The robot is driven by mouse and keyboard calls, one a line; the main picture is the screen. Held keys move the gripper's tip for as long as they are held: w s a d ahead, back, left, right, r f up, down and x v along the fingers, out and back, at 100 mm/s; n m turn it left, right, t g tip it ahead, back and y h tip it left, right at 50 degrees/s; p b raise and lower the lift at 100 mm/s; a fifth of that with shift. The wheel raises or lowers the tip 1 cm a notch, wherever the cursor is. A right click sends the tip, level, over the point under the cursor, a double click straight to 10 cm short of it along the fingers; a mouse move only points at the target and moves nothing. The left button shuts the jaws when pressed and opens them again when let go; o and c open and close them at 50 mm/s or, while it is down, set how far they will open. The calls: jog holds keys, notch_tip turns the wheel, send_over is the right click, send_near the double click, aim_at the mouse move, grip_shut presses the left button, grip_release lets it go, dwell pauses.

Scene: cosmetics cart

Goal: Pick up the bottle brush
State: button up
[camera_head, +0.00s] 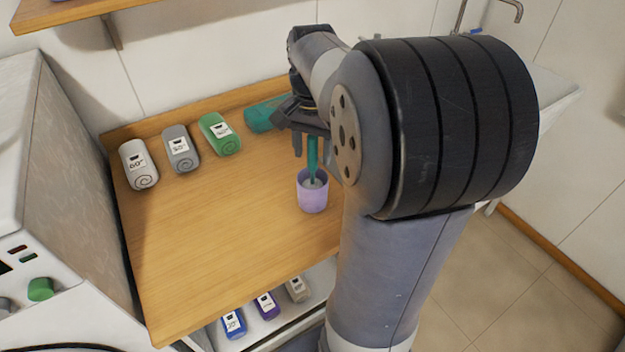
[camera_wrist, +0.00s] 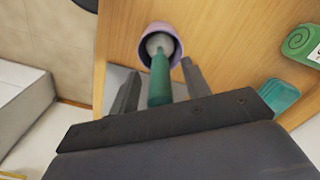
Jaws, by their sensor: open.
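The bottle brush (camera_head: 313,158) has a green handle and stands in a lilac cup (camera_head: 312,194) on the wooden top. In the wrist view the brush handle (camera_wrist: 159,82) points toward my gripper, and its pale head sits inside the cup (camera_wrist: 177,47). My gripper (camera_head: 305,155) is open, pointing down over the cup. In the wrist view its two fingers (camera_wrist: 160,80) are on either side of the handle, with visible gaps.
Rolled towels in white (camera_head: 138,165), grey (camera_head: 180,149) and green (camera_head: 220,134) lie along the back of the wooden top (camera_head: 215,225). A teal bottle-like object (camera_head: 262,116) lies behind my gripper. A washing machine (camera_head: 65,170) stands left. The middle of the top is clear.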

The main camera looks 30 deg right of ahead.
jog(key=shift+c, duration=0.3)
grip_shut()
